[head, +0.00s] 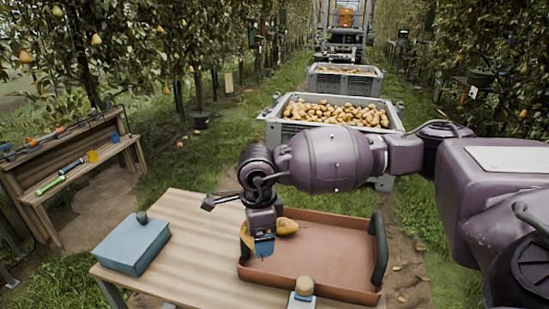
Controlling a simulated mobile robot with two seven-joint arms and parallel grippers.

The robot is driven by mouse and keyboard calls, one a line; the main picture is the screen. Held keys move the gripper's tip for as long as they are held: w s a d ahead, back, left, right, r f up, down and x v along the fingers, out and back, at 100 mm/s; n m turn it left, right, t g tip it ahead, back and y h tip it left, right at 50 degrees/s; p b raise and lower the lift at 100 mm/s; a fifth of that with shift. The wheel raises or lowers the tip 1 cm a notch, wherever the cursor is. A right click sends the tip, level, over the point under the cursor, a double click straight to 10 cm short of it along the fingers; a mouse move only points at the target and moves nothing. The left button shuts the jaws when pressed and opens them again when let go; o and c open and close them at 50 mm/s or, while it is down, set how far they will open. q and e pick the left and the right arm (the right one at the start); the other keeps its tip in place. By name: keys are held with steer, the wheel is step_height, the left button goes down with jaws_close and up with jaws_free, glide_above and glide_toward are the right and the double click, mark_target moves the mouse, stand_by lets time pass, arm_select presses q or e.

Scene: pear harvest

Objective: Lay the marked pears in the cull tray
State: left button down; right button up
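The reddish-brown tray (330,262), apparently the cull tray, lies on the wooden table with a dark handle on its right side. A yellow-brown pear (287,226) lies in its back left part. My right gripper (263,249) comes in from the right and points down over the tray's left side. Another yellow pear-like surface (245,235) shows just left of the gripper, partly hidden by it. I cannot tell whether the fingers hold it. No mark on either fruit can be made out. My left gripper is not in view.
A blue box (133,243) sits on the table's left end. A small wooden-knobbed object (303,290) stands at the tray's front edge. The table (190,225) is bare between box and tray. Beyond are a crate of pears (290,109) and a side bench (85,165).

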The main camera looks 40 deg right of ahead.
steer(key=r+m, duration=0.2)
steer(key=m, duration=0.1)
steer(key=w+d+r+m+p, duration=0.1)
steer(key=m, duration=0.2)
steer(key=d+r+m+p, duration=0.1)
steer(key=r+m, duration=0.1)
steer(key=shift+w+d+r+m, duration=0.1)
steer(key=shift+w+r+m, duration=0.1)
steer(key=shift+r+m, duration=0.15)
arm_select(q)
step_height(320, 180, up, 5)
steer(key=p, duration=0.4)
arm_select(e)
steer(key=w+d+r+m, duration=0.15)
steer(key=r+m, duration=0.25)
steer(key=m, duration=0.4)
steer(key=d+r+m, duration=0.2)
steer(key=r+m, duration=0.1)
steer(key=m, duration=0.5)
arm_select(q)
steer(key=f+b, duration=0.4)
steer(key=b, duration=0.1)
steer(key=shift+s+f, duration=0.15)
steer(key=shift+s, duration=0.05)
arm_select(e)
step_height(320, 180, down, 9)
steer(key=shift+w, duration=0.2)
steer(key=shift+d, duration=0.1)
